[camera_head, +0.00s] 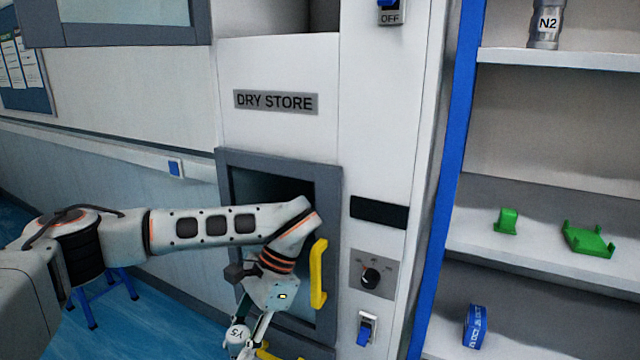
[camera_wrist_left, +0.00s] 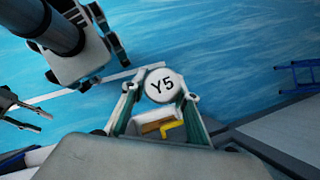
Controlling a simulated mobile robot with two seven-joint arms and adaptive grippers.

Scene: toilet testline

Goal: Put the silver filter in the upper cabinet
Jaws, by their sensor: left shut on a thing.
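My left gripper (camera_head: 250,338) is low in front of the dry store door and shut on a round canister marked Y5 (camera_head: 237,336). In the left wrist view the canister's pale round end (camera_wrist_left: 161,86) sits between the two fingertips. Its metal colour is hard to judge, and its body is mostly hidden. The upper cabinet (camera_head: 277,58) is above the DRY STORE label; its dark opening shows at the top edge. A grey-framed door (camera_head: 130,37) stands swung out to the left. Part of what seems my right gripper (camera_wrist_left: 22,112) shows at the left wrist view's left edge, fingers apart.
The lower dry store door has a grey frame (camera_head: 328,190) and a yellow handle (camera_head: 318,275), close to my left wrist. A blue stool (camera_head: 105,293) stands left.

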